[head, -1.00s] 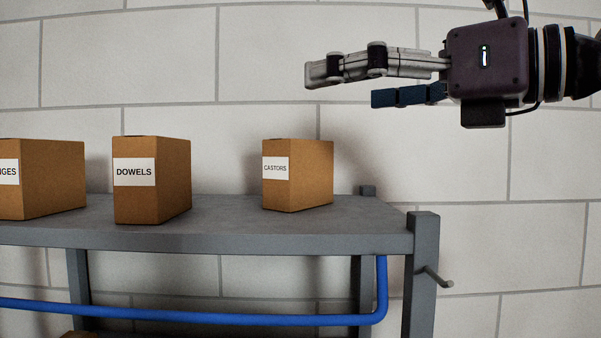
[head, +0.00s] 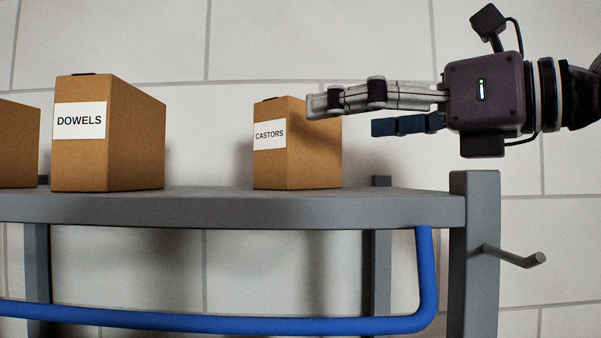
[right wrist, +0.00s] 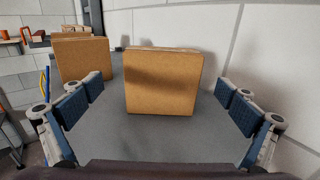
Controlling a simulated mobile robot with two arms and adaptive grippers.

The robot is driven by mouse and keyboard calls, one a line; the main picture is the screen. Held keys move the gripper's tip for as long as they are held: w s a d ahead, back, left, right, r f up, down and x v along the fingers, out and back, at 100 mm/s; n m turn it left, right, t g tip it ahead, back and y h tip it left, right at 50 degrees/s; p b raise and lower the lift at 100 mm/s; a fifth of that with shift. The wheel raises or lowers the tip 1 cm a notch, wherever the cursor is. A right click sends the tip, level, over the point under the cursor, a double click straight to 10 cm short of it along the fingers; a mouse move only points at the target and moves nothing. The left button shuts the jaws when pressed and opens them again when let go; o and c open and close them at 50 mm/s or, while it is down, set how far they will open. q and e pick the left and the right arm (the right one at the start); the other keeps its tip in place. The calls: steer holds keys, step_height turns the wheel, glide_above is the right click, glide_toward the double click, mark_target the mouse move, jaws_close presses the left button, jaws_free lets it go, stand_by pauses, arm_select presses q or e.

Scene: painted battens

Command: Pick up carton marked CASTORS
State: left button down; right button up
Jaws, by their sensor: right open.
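The carton marked CASTORS (head: 314,155) is a brown box with a white label, upright on the grey shelf (head: 230,210). My right gripper (head: 348,116) is open and empty, coming in from the right. In the head view its pale fingertip overlaps the carton's upper right edge. In the right wrist view the carton (right wrist: 163,82) stands ahead, centred between the spread blue finger pads, with a gap on both sides. Its label is hidden there. I see no contact. My left gripper is not in view.
The carton marked DOWELS (head: 135,135) stands to the left with clear shelf between. Another carton (head: 18,145) is cut off at the left edge. A grey post (head: 474,250) with a hook and a blue rail (head: 200,320) are at the shelf's front. A pale block wall is behind.

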mark_target(319, 137)
steer(key=shift+w+f+b, duration=0.15)
steer(key=shift+f+b, duration=0.25)
steer(key=shift+f, duration=0.55)
steer(key=shift+w+f, duration=0.15)
steer(key=shift+w+a, duration=0.15)
steer(key=shift+w+a+r+p, duration=0.15)
steer(key=shift+w+a+p, duration=0.25)
steer(key=shift+a, duration=0.15)
steer(key=shift+w+a+r+p, duration=0.15)
steer(key=shift+w+a+p, duration=0.1)
steer(key=shift+a+p, duration=0.25)
steer(key=p+x, duration=0.2)
steer(key=x, duration=0.2)
steer(key=shift+w+p, duration=0.2)
steer(key=shift+p, duration=0.15)
steer(key=shift+w+a+f, duration=0.1)
steer(key=shift+w+a, duration=0.05)
steer(key=shift+a, duration=0.1)
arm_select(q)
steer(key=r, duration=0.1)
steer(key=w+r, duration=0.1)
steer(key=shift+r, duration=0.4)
arm_select(e)
steer(key=c, duration=1.4)
